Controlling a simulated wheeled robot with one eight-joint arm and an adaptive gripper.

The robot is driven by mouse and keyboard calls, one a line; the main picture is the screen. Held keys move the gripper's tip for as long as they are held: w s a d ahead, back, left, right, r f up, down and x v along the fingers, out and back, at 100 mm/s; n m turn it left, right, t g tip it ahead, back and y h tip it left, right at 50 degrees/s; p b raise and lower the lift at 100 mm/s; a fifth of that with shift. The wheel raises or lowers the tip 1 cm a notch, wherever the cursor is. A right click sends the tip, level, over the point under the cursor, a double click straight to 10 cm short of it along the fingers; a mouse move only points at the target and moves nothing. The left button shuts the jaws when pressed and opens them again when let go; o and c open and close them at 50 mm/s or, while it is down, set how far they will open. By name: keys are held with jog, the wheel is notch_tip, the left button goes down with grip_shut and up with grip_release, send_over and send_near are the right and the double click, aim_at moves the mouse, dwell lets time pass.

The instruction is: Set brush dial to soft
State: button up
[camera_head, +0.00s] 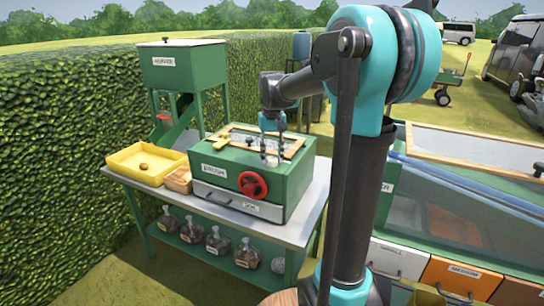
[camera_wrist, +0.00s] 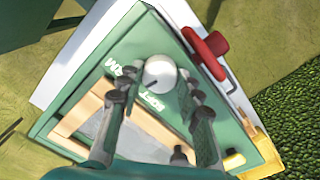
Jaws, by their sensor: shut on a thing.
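The brush dial (camera_wrist: 160,72) is a round white knob on the top edge of the green machine (camera_head: 293,190). A short dark mark on its face points down-left, towards the printed word SOFT (camera_wrist: 152,101). A second, partly hidden label (camera_wrist: 118,68) lies further left. My gripper (camera_wrist: 160,84) has its two fingers on opposite sides of the dial and is shut on it. In the head view, my gripper (camera_head: 272,155) points down at the machine's top, and the dial cannot be made out clearly there.
A red handwheel (camera_head: 252,185) is on the machine's front. A yellow tray (camera_head: 147,163) and a small wooden box (camera_head: 179,180) stand left of it on the table. A green hopper (camera_head: 183,65) stands behind. A blue-railed bin unit is at right, a hedge (camera_head: 60,120) at left.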

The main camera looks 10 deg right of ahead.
aim_at(272, 158)
jog(key=n, duration=0.5)
jog(key=shift+n, duration=0.3)
jog(key=n, duration=0.5)
dwell(0.4)
jog(key=o, duration=1.2)
jog(key=shift+c, duration=0.2)
notch_tip(272, 158, up, 12)
